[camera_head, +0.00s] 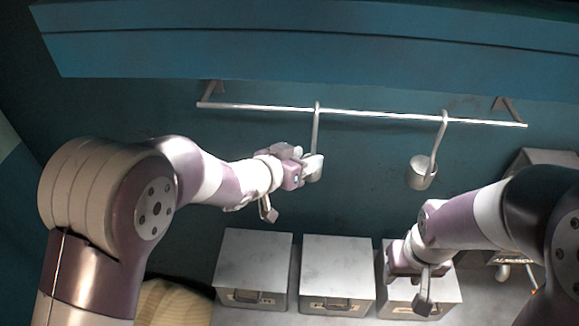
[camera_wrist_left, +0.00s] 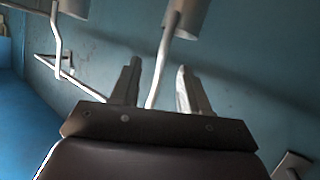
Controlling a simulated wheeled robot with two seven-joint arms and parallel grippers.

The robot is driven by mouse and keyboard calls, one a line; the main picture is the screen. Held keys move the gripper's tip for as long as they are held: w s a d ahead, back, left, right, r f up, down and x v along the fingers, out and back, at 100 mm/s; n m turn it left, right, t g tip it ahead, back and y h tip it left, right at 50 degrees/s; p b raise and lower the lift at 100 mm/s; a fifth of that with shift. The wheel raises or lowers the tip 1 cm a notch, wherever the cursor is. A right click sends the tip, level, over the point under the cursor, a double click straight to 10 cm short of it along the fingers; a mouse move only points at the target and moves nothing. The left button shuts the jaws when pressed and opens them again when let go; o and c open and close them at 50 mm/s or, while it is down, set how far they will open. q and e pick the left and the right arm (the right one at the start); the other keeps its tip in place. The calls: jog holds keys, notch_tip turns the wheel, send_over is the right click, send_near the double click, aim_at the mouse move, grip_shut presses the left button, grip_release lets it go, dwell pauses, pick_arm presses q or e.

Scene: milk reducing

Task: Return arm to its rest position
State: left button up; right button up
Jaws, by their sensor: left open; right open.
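My left gripper (camera_head: 286,184) is open beside the left hanging ladle. This ladle has a grey cup (camera_head: 314,168) and a thin handle hooked over the wall rail (camera_head: 365,113). In the left wrist view, the ladle's handle (camera_wrist_left: 160,65) shows between the two open fingers (camera_wrist_left: 158,90); I cannot tell whether it is within their reach or behind them. Its cup (camera_wrist_left: 187,15) is at the top edge there. My right gripper (camera_head: 408,284) is open and empty, in front of the right box.
A second ladle (camera_head: 421,176) hangs farther right on the rail. Three grey boxes, left (camera_head: 253,258), middle (camera_head: 337,264) and right (camera_head: 440,290), stand below. A blue cabinet (camera_head: 300,45) overhangs the rail. The wall between the ladles is clear.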

pick_arm(q)
jog(key=v, duration=0.8)
jog(key=s+a+f+n+g+y+b, duration=0.2)
jog(key=s+a+f+g+y+b, duration=0.15)
jog(key=a+f+y, duration=0.55)
jog(key=s+a+f+n+g+h+b, duration=0.1)
jog(key=s+a+f+n+g+b, duration=0.1)
jog(key=s+f+g+b, duration=0.4)
jog(key=s+f+n+b, duration=0.1)
jog(key=s+f+b, duration=0.1)
jog(key=s+f, duration=0.3)
notch_tip(320, 180, down, 3)
jog(key=shift+s+a+f, duration=0.2)
jog(key=shift+s+a, duration=0.05)
jog(key=shift+a, duration=0.15)
